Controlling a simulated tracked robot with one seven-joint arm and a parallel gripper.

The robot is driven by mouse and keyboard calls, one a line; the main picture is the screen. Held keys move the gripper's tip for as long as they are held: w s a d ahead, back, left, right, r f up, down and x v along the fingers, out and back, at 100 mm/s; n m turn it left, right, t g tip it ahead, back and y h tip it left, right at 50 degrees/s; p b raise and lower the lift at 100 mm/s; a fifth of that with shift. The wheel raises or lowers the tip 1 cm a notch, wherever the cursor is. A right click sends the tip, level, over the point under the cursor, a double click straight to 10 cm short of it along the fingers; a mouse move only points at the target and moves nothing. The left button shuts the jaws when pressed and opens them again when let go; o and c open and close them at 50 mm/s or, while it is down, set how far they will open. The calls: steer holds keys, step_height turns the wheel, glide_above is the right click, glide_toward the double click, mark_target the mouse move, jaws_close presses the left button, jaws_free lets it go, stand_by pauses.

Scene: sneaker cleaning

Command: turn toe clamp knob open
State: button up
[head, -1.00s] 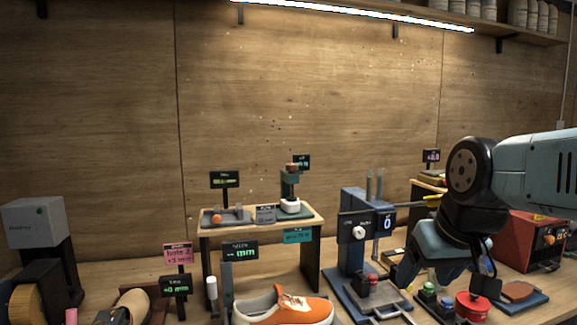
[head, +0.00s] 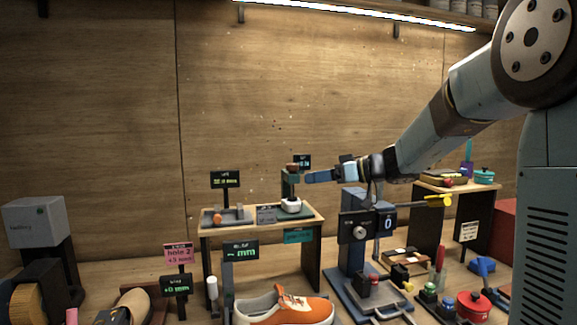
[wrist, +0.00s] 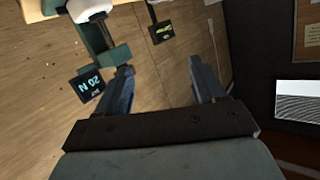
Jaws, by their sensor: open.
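The toe clamp appears to be the small teal press (head: 290,187) on the raised wooden stand, with a brownish knob (head: 292,167) on top and a white rounded piece (head: 291,204) below. My gripper (head: 309,178) is level with its upper part, just to its right in the head view, and empty. In the wrist view my gripper (wrist: 160,68) has its two fingers spread apart. The teal press (wrist: 116,57) lies beyond the left finger, beside a black display (wrist: 86,84) reading 20 N. I cannot tell whether a finger touches the press.
The stand (head: 262,230) also bears a grey fixture with an orange ball (head: 218,217). An orange sneaker (head: 290,310) sits on the bench below. A blue post with a white dial (head: 360,232) stands right of the stand. Several small tools and a red pot (head: 474,305) are at the right.

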mark_target(288, 164)
steer(key=w+d+r+t+y, duration=0.1)
steer(key=w+d+t+y, duration=0.1)
steer(key=w, duration=0.6)
steer(key=shift+n, duration=0.5)
steer(key=x, duration=1.2)
steer(key=shift+s+a+r, duration=0.1)
steer(key=shift+c, duration=0.3)
steer(key=c, duration=0.9)
